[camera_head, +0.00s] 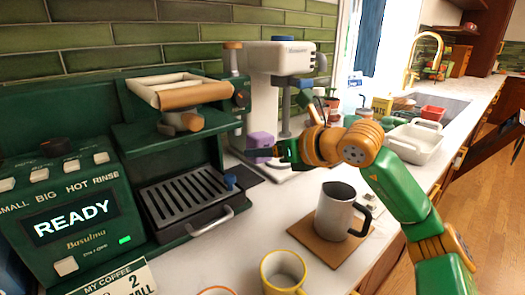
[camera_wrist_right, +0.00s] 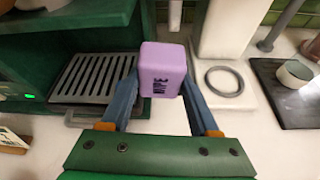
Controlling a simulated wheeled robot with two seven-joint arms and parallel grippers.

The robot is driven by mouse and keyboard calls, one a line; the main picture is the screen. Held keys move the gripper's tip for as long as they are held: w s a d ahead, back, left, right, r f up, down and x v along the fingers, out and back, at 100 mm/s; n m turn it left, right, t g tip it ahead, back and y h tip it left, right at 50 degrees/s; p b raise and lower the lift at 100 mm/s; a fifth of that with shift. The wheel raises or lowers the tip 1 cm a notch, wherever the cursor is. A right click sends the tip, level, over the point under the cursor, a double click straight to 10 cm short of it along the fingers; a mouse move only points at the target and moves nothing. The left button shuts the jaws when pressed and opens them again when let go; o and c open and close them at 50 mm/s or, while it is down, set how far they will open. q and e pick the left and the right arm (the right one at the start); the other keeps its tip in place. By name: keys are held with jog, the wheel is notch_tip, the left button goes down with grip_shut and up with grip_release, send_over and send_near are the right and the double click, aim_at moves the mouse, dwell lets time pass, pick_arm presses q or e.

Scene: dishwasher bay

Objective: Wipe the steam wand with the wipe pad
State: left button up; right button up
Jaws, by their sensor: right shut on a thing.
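The wipe pad is a purple block (camera_head: 259,141) at the right side of the green coffee machine. My right gripper (camera_head: 268,153) is shut on it; in the right wrist view the pad (camera_wrist_right: 163,70) sits between the two blue-grey fingers. The steam wand, a thin grey pipe (camera_head: 241,124), hangs from the machine's right side just behind and left of the pad. In the right wrist view a short piece of it (camera_wrist_right: 175,14) shows right above the pad. I cannot tell whether pad and wand touch. My left gripper is not in view.
A steel pitcher (camera_head: 338,212) stands on a brown mat (camera_head: 322,247) in front of my right arm. A yellow mug (camera_head: 282,272) is near the front edge. A white grinder (camera_head: 278,58) stands behind the pad. A drip tray (camera_head: 190,197) lies left. The counter between is clear.

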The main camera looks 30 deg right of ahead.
jog(key=shift+w, duration=0.1)
jog(key=shift+w+r+p, duration=0.15)
jog(key=shift+w+p, duration=0.1)
jog(key=shift+p, duration=0.15)
jog(key=w+p, duration=0.4)
jog(key=w, duration=0.2)
jog(key=shift+a+f, duration=0.2)
jog(key=shift+a, duration=0.25)
jog(key=shift+w+a+p, duration=0.15)
jog(key=shift+w+p, duration=0.65)
jog(key=shift+w, duration=0.2)
jog(key=shift+r+p, duration=0.1)
jog(key=shift+p, duration=0.2)
dwell(0.7)
